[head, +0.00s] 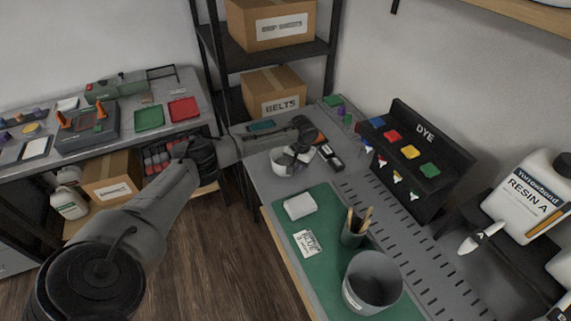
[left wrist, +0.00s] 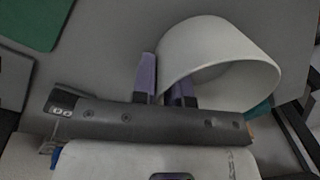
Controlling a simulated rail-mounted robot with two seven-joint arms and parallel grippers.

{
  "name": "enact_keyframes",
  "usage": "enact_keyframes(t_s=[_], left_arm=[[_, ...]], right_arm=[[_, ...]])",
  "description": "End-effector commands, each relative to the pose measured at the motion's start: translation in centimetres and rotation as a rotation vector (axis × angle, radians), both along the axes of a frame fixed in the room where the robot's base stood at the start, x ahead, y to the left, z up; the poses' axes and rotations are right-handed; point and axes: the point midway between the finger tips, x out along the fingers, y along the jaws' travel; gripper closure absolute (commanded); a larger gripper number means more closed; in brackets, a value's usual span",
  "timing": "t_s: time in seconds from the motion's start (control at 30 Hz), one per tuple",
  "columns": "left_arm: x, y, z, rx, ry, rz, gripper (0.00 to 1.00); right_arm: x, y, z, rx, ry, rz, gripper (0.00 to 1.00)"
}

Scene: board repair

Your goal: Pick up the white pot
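The white pot (head: 283,168) stands at the back left of the grey workbench in the head view, partly covered by my left gripper (head: 293,156). In the left wrist view the pot (left wrist: 210,45) fills the upper right, its open rim toward the camera. The two purple fingers of my left gripper (left wrist: 165,85) are close together with the pot's wall between them, one finger outside and one inside the opening. The gripper looks shut on this wall. Whether the pot is clear of the bench cannot be told. My right gripper is not in view.
A green mat (head: 325,240) carries a white block (head: 300,206), a label card (head: 308,243), a brush cup (head: 354,233) and a grey bucket (head: 372,280). The black dye rack (head: 425,145) stands right of the pot. A shelf with boxes (head: 275,92) rises behind.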

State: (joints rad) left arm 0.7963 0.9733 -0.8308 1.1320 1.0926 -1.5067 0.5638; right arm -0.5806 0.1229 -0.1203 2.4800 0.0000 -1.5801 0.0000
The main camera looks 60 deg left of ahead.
Motion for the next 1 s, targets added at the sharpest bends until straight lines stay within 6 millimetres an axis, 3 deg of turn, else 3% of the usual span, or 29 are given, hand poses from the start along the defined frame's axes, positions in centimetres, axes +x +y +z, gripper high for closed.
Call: enact_keyframes(t_s=[0.13,0.7,1.0], left_arm=[[0.0,0.0,0.0,0.0,0.0,0.0,1.0],[0.0,0.0,0.1,0.001,-0.001,0.0,1.0],[0.1,0.0,1.5,0.0,-0.002,0.001,1.0]], right_arm=[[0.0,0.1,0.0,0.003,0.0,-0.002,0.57],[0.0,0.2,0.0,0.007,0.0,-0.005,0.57],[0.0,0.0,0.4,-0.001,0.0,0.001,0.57]])
